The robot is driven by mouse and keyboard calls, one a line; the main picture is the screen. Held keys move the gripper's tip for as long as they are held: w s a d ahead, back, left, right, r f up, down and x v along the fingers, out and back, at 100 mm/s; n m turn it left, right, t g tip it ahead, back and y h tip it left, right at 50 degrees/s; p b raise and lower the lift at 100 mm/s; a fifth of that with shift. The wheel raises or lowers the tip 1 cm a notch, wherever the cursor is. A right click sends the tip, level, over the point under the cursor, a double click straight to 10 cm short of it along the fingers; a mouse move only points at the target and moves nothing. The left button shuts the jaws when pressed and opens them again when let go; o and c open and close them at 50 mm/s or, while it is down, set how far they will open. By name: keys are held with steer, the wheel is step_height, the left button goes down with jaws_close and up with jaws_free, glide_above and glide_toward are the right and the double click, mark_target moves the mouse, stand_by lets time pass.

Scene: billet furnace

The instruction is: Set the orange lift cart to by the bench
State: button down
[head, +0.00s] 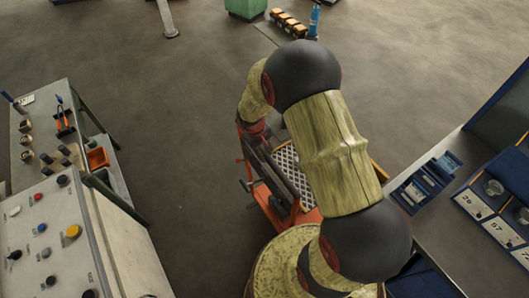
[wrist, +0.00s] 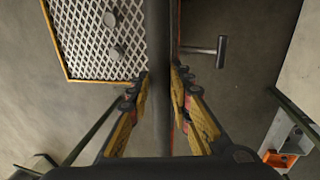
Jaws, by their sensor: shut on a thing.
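The orange lift cart (head: 270,205) stands on the floor close in front of me, partly hidden by my arm. Its pale mesh deck with a yellow edge also shows in the wrist view (wrist: 75,45), carrying two small grey round pieces. My gripper (wrist: 160,85) is shut on the cart's dark bar (wrist: 158,45), which passes between the fingers. In the head view my arm bends down to the cart's left side, and the fingertips are not clear there. A workbench (head: 75,105) with tools and small parts stands to the left, apart from the cart by a strip of floor.
A control panel (head: 50,235) with buttons is at the near left. A grey counter (head: 460,240) with blue trays is at the right. An orange bin (head: 97,158) sits at the workbench's side. The floor beyond is open, with a green block (head: 246,8) far off.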

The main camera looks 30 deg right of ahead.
steer(key=shift+d, duration=0.15)
stand_by(0.3)
steer(key=w+d, duration=0.1)
steer(key=d, duration=3.4)
steer(key=shift+w+b, duration=0.15)
steer(key=shift+b, duration=0.3)
steer(key=shift+d, duration=0.25)
steer(key=c, duration=1.7)
jaws_free()
steer(key=shift+d, duration=0.2)
steer(key=shift+c, duration=0.2)
steer(key=shift+o, duration=0.6)
steer(key=shift+a, duration=0.1)
steer(key=shift+r, duration=0.1)
step_height(320, 180, up, 12)
steer(key=a, duration=0.2)
steer(key=shift+a+f, duration=0.15)
steer(key=shift+f, duration=0.1)
